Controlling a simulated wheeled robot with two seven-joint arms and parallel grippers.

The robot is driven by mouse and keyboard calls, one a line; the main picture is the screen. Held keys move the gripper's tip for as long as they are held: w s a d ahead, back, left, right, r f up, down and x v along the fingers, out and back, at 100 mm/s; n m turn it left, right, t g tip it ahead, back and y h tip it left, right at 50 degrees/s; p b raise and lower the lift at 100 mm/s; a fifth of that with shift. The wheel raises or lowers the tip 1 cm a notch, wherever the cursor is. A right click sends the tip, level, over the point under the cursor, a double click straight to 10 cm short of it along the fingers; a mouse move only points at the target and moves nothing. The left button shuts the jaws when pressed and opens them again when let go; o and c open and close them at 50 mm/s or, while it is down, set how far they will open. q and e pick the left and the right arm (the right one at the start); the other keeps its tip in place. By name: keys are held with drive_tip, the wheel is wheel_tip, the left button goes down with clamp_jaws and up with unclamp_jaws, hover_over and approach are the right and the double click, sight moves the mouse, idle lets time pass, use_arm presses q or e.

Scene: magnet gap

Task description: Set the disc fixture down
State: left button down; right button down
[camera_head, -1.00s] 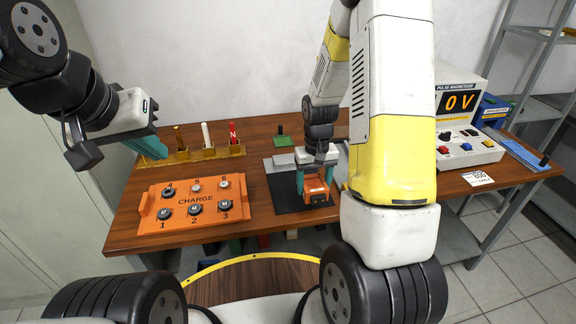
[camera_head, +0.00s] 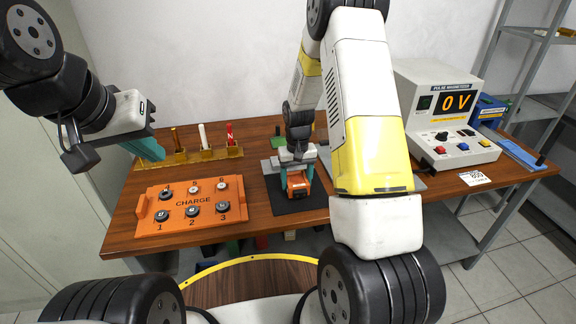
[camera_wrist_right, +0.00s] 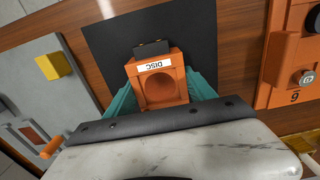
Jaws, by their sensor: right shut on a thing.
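The orange disc fixture (camera_head: 297,186), labelled DISC, is between the teal fingers of my right gripper (camera_head: 298,178). The gripper is shut on its sides. In the right wrist view the fixture (camera_wrist_right: 160,88) shows a round recess and a dark part at its far edge. It is over the black mat (camera_head: 297,206); I cannot tell whether it touches the mat. The mat (camera_wrist_right: 110,50) spreads around it in the wrist view. My left gripper (camera_head: 148,148) hangs at the left, near the brass rack, with nothing visible in it; its finger gap is hard to see.
The orange CHARGE tray (camera_head: 195,203) with several round pieces is left of the mat. A brass rack (camera_head: 190,157) with rods stands behind it. A grey plate (camera_wrist_right: 45,85) with a yellow block lies beside the mat. The pulse magnetizer (camera_head: 448,115) reads 0 V at the right.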

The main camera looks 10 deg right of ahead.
drive_tip(key=shift+f, duration=0.1)
drive_tip(key=shift+c, duration=1.6)
unclamp_jaws()
